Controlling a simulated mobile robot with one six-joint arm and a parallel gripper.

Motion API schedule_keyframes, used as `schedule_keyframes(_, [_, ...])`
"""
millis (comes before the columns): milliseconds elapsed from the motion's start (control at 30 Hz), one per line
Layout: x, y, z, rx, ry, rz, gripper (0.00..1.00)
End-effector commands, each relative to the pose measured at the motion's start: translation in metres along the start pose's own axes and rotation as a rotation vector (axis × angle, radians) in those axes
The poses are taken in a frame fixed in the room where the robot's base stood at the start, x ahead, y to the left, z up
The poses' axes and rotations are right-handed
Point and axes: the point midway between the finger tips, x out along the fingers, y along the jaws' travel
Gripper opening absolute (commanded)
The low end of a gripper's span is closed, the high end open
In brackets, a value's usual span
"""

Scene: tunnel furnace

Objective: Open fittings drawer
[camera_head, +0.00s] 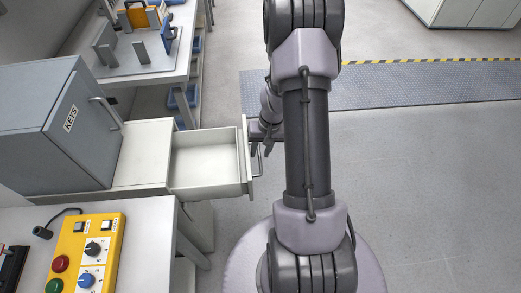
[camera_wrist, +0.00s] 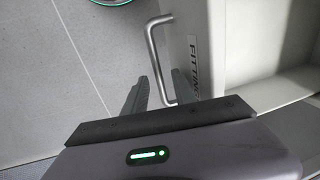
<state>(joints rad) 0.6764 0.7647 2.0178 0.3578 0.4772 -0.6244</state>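The fittings drawer (camera_head: 207,190) is pulled well out of its cabinet, and its pale inside looks empty. Its front, lettered "FITTING…" with the rest hidden, shows in the wrist view (camera_wrist: 192,20). The bar handle (camera_wrist: 153,42) is on that front; it also shows in the head view (camera_head: 258,163). My gripper (camera_wrist: 158,80) is at the handle, with its two dark fingers apart. The lower end of the handle bar lies between them, with a gap at least on the left side. In the head view my gripper (camera_head: 262,148) is partly hidden by my arm.
A grey box labelled KEYS (camera_head: 70,125) stands on the cabinet left of the drawer. A yellow button panel (camera_head: 88,255) lies on the near bench. A bench with a fixture (camera_head: 130,60) is behind. The floor to the right (camera_head: 430,180) is clear.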

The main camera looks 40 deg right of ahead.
Motion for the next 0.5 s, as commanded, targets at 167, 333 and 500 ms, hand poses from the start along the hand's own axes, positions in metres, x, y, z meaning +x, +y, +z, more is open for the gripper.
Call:
schedule_keyframes(167, [-0.019,-0.001,-0.001,-0.001,0.002,0.0,0.32])
schedule_keyframes(333, [-0.065,-0.001,-0.001,0.001,0.003,0.0,0.32])
schedule_keyframes(500, [-0.118,-0.001,-0.001,0.0,0.004,0.0,0.32])
